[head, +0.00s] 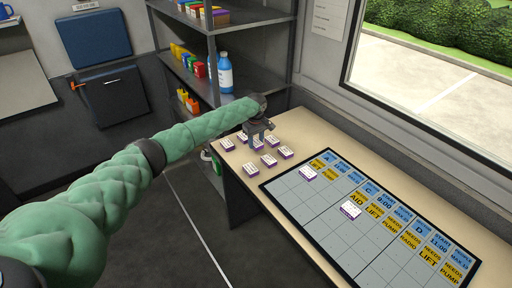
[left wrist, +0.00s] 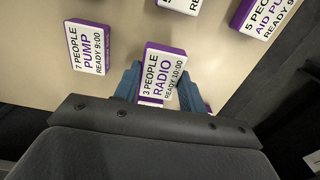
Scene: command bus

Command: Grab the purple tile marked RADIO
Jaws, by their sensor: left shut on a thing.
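The purple-edged tile marked RADIO (left wrist: 163,72) has a white face reading 3 PEOPLE, RADIO, READY 10:00. In the left wrist view it sits between the two blue-grey fingers of my left gripper (left wrist: 160,88), which is shut on it. In the head view my left gripper (head: 258,136) is over the group of tiles at the table's far left end and largely hides the tile there. I cannot tell whether the tile is lifted off the table. My right gripper is not in view.
A PUMP tile (left wrist: 87,47) lies just left of the held tile, with several other tiles around. A gridded board (head: 380,262) with blue and yellow labels carries two tiles (head: 306,173). A shelf (head: 240,77) with a blue bottle (head: 225,73) stands behind.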

